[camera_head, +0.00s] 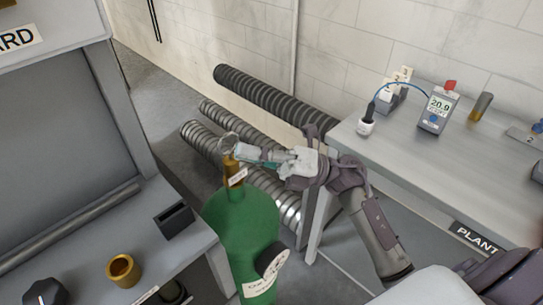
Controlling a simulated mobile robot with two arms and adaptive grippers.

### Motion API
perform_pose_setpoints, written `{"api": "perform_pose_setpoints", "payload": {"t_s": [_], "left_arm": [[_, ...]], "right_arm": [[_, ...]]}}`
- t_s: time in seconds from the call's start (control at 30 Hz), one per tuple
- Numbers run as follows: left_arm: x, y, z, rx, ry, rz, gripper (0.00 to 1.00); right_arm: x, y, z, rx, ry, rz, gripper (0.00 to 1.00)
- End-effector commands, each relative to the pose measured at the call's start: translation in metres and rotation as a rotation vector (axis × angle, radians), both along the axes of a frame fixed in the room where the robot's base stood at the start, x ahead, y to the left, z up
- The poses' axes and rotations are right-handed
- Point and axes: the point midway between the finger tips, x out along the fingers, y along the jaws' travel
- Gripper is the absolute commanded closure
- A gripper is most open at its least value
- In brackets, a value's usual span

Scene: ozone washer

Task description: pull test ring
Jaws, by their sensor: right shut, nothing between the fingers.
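A metal test ring (229,140) stands at the top of the brass valve (234,172) on a green gas cylinder (240,215). My right gripper (243,152) reaches in from the right, with its fingertips right beside the ring and just above the valve. The gripper is shut, with nothing visible held between its fingers. Whether a finger touches or passes through the ring cannot be told at this size. My left gripper is not in view.
Ribbed hoses (270,97) lie behind the cylinder. A grey cabinet (60,120) at the left has a brass cup (122,271) on its ledge.

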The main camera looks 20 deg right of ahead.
Motion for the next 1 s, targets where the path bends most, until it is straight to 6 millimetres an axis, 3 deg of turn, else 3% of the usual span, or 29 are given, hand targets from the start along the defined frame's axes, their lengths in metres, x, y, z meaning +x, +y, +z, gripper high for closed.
{"api": "perform_pose_setpoints", "payload": {"t_s": [0.23,0.53,0.73,1.0], "left_arm": [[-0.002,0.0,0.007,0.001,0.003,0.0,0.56],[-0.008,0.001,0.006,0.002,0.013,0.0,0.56],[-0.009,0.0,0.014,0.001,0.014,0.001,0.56],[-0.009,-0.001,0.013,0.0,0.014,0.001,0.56]], "right_arm": [[0.013,0.005,0.009,0.0,0.001,0.0,1.0],[0.014,0.005,0.009,0.001,0.002,0.001,1.0],[0.014,0.004,0.028,-0.003,0.0,0.0,1.0],[0.014,0.004,0.028,0.002,0.001,-0.001,1.0]]}}
